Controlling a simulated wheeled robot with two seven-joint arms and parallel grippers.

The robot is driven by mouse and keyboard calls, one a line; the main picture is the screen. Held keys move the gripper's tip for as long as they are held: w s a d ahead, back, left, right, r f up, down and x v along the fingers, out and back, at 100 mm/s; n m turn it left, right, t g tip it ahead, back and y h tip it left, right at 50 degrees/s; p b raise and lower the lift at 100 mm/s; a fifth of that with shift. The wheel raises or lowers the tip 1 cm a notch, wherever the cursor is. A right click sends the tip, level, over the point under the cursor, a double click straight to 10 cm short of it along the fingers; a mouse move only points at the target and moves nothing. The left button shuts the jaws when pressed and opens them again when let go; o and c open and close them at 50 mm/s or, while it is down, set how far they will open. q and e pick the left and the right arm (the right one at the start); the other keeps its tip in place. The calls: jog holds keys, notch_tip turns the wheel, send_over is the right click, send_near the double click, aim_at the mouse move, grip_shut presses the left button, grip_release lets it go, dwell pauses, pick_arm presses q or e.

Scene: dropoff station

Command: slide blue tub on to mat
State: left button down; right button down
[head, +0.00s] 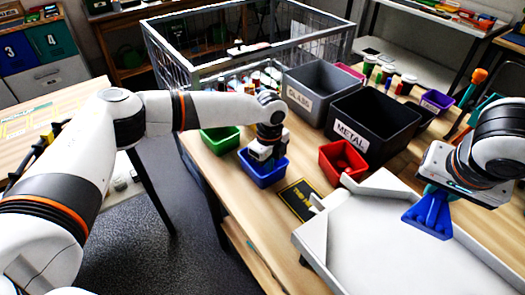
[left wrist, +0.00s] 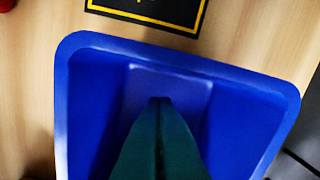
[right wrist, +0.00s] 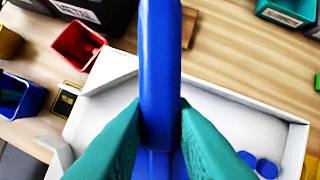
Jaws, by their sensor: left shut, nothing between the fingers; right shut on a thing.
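The blue tub (head: 263,178) stands on the wooden table, left of the dark mat with a yellow border (head: 298,200). The left wrist view shows the tub (left wrist: 90,110) from above, with the mat (left wrist: 150,10) just beyond its rim and apart from it. My left gripper (head: 264,160) is shut with its fingers pointing down into the tub; the fingertips (left wrist: 160,102) appear near an inner wall. Contact with the wall cannot be told. My right gripper (right wrist: 158,135) is shut on the handle of a blue scoop (head: 430,215), held over the white tray (head: 375,245).
A green tub (head: 220,140) stands left of the blue tub and a red tub (head: 342,160) right of the mat. Black bins (head: 372,120) stand behind. The white tray edges close to the mat.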

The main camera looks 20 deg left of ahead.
pick_arm(q)
jog(key=shift+s+d+r, duration=0.2)
jog(key=shift+s+d, duration=0.35)
jog(key=shift+d, duration=0.15)
pick_arm(e)
jog(key=shift+s+d+r, duration=0.1)
jog(key=shift+s+r, duration=0.2)
jog(key=shift+r, duration=0.1)
pick_arm(q)
jog(key=shift+d, duration=0.1)
jog(key=shift+w+f, duration=0.15)
pick_arm(e)
jog(key=shift+w+f, duration=0.1)
jog(key=shift+w, duration=0.15)
